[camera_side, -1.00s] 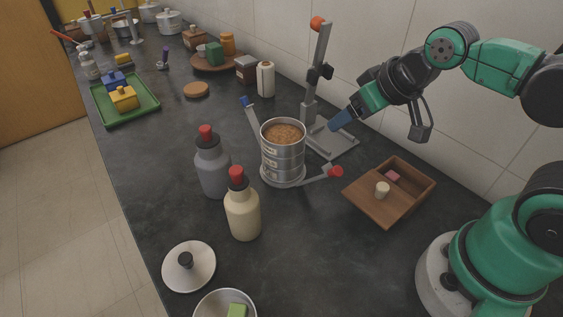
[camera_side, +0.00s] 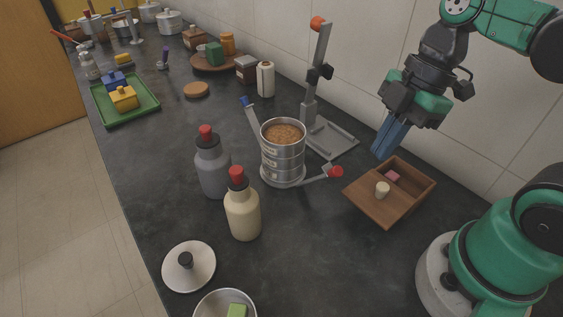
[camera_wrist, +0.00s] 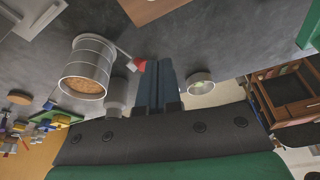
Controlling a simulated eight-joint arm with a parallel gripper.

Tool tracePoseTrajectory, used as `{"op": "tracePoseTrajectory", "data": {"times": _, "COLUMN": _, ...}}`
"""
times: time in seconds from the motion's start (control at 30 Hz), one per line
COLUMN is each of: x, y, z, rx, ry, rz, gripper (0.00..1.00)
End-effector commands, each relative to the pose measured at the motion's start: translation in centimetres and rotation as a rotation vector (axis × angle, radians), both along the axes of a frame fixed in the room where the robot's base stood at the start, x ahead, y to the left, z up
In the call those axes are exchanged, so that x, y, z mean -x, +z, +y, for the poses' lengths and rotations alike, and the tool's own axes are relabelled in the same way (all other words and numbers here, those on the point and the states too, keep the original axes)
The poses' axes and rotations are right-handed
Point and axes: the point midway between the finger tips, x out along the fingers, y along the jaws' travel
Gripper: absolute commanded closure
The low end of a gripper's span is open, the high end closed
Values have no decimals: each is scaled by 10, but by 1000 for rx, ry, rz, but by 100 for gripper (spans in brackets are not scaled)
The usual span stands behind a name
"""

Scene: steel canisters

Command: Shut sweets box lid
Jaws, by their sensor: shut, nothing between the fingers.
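The wooden sweets box (camera_side: 413,201) sits on the dark counter at the right of the side view. Its flat lid (camera_side: 368,203), with a cream knob (camera_side: 382,190), covers the near-left part. The far-right part is open and shows a pink sweet (camera_side: 393,176). A piece of brown wood, likely the box (camera_wrist: 147,8), shows at the top edge of the wrist view. My gripper (camera_side: 379,155) has blue fingers, shut and empty, pointing down above the box's far-left edge. Its fingers also show in the wrist view (camera_wrist: 156,62). I cannot tell its exact height over the box.
A steel canister stack (camera_side: 283,155) with a red-knobbed lever (camera_side: 335,171) stands left of the box. A grey stand with a post (camera_side: 313,85) rises behind it. Two bottles (camera_side: 243,212) stand nearer the front. The counter in front of the box is clear.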

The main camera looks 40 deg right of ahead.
Motion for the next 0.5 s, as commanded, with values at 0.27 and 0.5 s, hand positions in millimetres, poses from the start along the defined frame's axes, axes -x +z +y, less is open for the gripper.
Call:
{"op": "tracePoseTrajectory", "data": {"times": 0.27, "x": -1, "y": -18, "z": 7, "rx": -5, "ry": 35, "rz": 0, "gripper": 100}}
{"op": "tracePoseTrajectory", "data": {"times": 0.5, "x": -3, "y": -47, "z": 17, "rx": -4, "ry": 34, "rz": -1, "gripper": 100}}
